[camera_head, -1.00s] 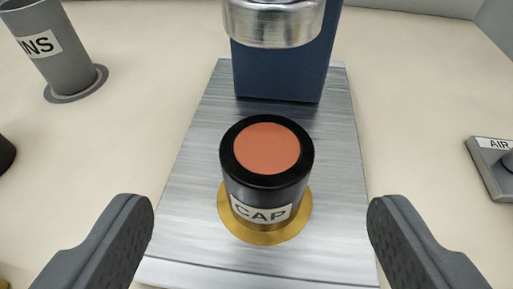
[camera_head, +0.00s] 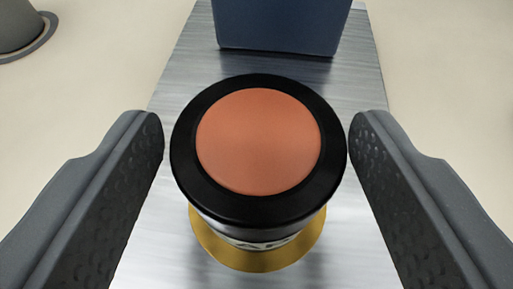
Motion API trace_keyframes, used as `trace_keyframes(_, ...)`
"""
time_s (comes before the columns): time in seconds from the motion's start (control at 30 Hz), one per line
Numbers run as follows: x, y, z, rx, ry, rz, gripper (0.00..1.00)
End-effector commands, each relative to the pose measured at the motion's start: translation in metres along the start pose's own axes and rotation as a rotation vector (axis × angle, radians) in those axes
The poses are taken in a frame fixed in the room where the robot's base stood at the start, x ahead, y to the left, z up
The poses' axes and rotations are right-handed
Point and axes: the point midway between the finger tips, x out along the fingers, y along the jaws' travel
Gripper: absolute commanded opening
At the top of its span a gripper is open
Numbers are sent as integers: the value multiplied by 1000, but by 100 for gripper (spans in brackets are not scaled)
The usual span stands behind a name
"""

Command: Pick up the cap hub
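The cap hub (camera_head: 258,142) is a black cylinder with an orange-brown disc on top. It stands upright on a gold round base (camera_head: 258,257), and its white label is mostly hidden below the rim. My gripper (camera_head: 256,140) is open, with one dark grey textured finger on each side of the hub. A narrow gap shows between the left finger and the rim, and the right finger appears very close to the rim. Whether it touches cannot be told.
The gold base sits on a brushed metal plate (camera_head: 355,85). A blue block (camera_head: 280,22) stands on the plate behind the hub. A grey cylinder (camera_head: 15,25) with a round foot is at the far left. The pale table is clear on the right.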

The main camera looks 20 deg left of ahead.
Motion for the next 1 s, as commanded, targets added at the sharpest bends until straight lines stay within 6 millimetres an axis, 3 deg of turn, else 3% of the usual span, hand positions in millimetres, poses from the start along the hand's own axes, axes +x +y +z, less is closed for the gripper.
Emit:
trace_keyframes(0.03, 0, 0, 0, 0, 0, 0, 46)
trace_keyframes(0.13, 0, 0, 0, 0, 0, 0, 18)
trace_keyframes(0.17, 0, 0, 0, 0, 0, 0, 16)
trace_keyframes(0.63, -3, 0, -8, 0, 0, 0, 16)
trace_keyframes(1.0, -54, 1, 14, 2, -3, 4, 16)
